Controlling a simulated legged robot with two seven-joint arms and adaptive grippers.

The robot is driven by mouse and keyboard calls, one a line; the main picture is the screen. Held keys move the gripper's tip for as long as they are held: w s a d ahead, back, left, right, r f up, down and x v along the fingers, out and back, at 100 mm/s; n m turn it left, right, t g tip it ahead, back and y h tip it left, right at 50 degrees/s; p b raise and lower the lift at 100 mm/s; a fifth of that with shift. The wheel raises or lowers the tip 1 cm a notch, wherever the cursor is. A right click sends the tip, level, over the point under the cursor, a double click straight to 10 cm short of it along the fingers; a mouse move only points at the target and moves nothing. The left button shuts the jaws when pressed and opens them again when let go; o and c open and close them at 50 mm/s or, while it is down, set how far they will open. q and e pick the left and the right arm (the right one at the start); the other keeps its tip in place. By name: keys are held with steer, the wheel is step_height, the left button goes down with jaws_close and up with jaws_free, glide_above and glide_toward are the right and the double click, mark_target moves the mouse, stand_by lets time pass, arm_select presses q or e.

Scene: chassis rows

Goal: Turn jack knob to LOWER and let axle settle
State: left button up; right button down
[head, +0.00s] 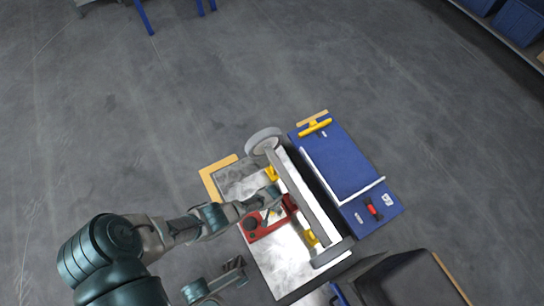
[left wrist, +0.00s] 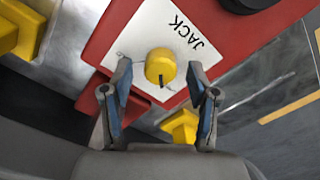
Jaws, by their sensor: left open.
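The red jack (head: 256,232) sits on the bright metal plate beside the axle (head: 308,208), a grey beam with a wheel (head: 265,139) at its far end and another (head: 332,253) at its near end. In the left wrist view, the yellow jack knob (left wrist: 160,62) stands on a white plate marked JACK, with a dark pointer mark toward the gripper. Any LOWER marking is unreadable. My left gripper (left wrist: 160,80) is open, with its fingers on either side of the knob; contact is unclear. My right gripper (head: 236,271) is at the lower edge; its jaw state is unclear.
Yellow supports (head: 311,238) stand near the axle. A blue panel (head: 343,165) with a yellow handle (head: 315,127) and a red part (head: 373,209) lies to the right. A dark box (head: 405,280) stands at lower right.

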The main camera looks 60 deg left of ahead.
arm_select(q)
step_height(320, 180, up, 12)
steer(key=shift+f, duration=0.25)
stand_by(0.3)
stand_by(0.3)
